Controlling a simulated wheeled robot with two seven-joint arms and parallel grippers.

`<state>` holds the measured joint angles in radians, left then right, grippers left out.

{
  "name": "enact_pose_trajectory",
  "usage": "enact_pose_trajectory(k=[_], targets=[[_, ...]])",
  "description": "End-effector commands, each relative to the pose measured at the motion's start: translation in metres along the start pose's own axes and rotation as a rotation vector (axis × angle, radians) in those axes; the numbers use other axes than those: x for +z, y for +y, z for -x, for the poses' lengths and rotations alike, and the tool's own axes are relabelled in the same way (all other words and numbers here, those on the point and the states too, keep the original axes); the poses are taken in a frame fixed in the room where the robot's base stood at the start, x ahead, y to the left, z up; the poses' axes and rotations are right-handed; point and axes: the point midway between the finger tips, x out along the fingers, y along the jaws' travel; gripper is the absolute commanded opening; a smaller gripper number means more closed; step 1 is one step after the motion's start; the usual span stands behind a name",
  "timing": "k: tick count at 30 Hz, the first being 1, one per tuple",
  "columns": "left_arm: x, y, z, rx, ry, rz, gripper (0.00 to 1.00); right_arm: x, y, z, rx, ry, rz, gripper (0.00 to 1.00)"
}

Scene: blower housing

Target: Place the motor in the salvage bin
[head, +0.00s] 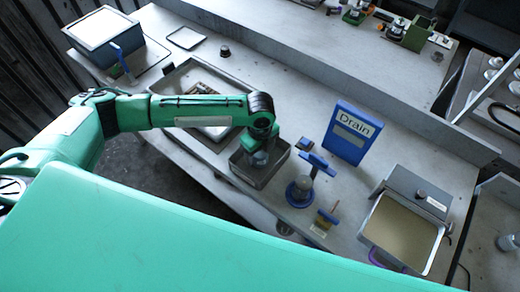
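My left arm reaches in from the left, and my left gripper (261,158) points down into a small open grey metal bin (240,174). The gripper's fingertips are small and dark against the bin, so I cannot tell whether they are open or shut. A greyish, rounded shape shows at the fingertips; I cannot tell whether it is the motor or part of the gripper. No readable label shows on the bin, and I cannot clearly identify the motor elsewhere. My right gripper is not in view.
A larger grey tray (173,84) lies behind my forearm. Right of the bin stand a blue-based fixture (300,190), a blue Drain sign (350,134) and an open-topped tan-filled basin (402,232).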

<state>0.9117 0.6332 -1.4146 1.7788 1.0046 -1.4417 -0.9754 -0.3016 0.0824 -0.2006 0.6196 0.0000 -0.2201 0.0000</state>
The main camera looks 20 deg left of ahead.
Motion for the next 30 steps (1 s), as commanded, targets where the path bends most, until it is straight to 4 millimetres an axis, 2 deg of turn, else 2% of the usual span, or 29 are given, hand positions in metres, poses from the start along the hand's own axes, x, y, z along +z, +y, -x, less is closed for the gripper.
enact_pose_trajectory(k=[6,11,24,30], targets=[[0.000,0.000,0.001,0.000,0.000,0.000,0.68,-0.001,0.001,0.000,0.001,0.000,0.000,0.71],[0.000,-0.001,0.013,-0.003,0.001,0.000,0.68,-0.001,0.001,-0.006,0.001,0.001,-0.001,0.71],[0.000,-0.001,0.101,-0.003,-0.002,-0.001,0.68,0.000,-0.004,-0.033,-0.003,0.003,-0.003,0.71],[0.000,-0.001,0.120,-0.001,0.001,0.000,0.68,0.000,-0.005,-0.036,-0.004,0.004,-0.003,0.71]])
